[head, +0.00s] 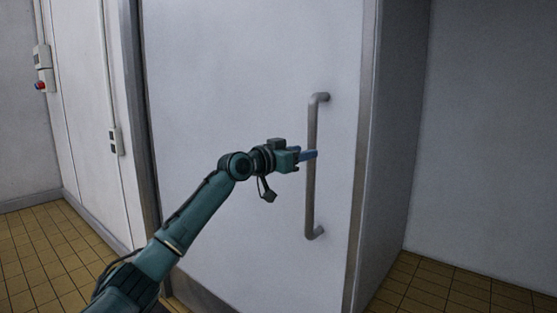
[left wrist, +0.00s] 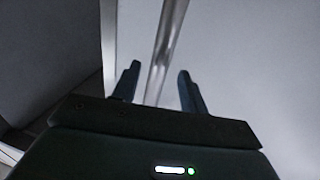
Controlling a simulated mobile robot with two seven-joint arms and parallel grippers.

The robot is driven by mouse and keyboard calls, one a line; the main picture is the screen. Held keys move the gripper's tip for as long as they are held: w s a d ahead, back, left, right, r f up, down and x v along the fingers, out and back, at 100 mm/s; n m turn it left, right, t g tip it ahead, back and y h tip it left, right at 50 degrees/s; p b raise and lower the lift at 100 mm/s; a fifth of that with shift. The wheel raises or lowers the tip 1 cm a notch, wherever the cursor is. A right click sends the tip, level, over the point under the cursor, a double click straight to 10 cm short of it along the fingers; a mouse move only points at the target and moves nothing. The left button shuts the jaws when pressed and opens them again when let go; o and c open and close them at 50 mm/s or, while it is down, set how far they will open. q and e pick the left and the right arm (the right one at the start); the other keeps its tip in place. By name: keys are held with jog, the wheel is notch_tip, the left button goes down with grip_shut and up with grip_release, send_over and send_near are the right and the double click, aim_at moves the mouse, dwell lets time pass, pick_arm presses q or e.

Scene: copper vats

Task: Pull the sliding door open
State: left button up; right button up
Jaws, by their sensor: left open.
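The sliding door (head: 235,75) is a large pale grey panel filling the middle of the head view. A long vertical grey bar handle (head: 312,195) is fixed near its right edge. My left gripper (head: 308,155) is at the handle, a little above its middle, with its blue fingers overlapping the bar. In the left wrist view the handle (left wrist: 165,50) runs between the two spread fingers (left wrist: 158,85), with a gap on each side. The left gripper is open and not clamped on the bar. My right gripper is in neither view.
A grey wall (head: 490,130) stands to the right, past the door's right edge. A control box (head: 42,65) with a red button and a small socket box (head: 115,141) are on the wall at the left. The tan tiled floor (head: 40,255) is clear at the left.

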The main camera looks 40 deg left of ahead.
pick_arm(q)
jog(key=b+v, duration=0.1)
jog(key=v, duration=0.8)
jog(key=shift+b, duration=0.35)
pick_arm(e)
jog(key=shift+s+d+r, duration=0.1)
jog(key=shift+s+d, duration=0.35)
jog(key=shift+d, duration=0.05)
pick_arm(q)
jog(key=shift+w, duration=0.1)
